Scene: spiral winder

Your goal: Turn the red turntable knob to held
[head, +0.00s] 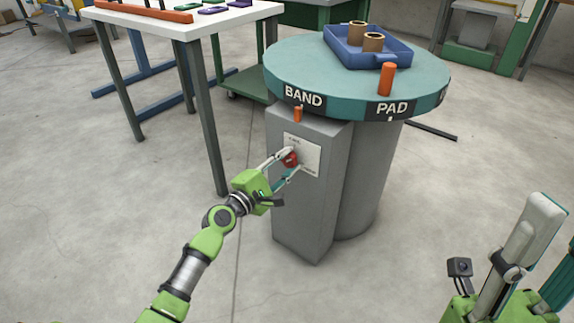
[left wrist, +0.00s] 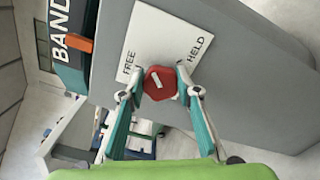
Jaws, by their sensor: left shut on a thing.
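The red turntable knob (head: 290,159) sits on a white plate (head: 309,152) on the front of the grey pedestal. In the left wrist view the knob (left wrist: 158,83) is a red knob with a short white mark. The plate (left wrist: 160,42) reads FREE at left and HELD at right there; I cannot tell which word the mark indicates. My left gripper (head: 287,161) is shut on the knob, with one finger on each side; its fingers also show in the left wrist view (left wrist: 158,90). My right gripper (head: 553,235) is apart from the pedestal at the lower right, fingers apart, partly cut off.
The teal turntable (head: 300,68), labelled BAND and PAD, tops the pedestal (head: 305,220). It bears a blue tray (head: 352,50) with brown rolls and an orange peg (head: 386,79). A small orange pin (head: 298,115) stands above the plate. A white table (head: 205,22) stands behind left.

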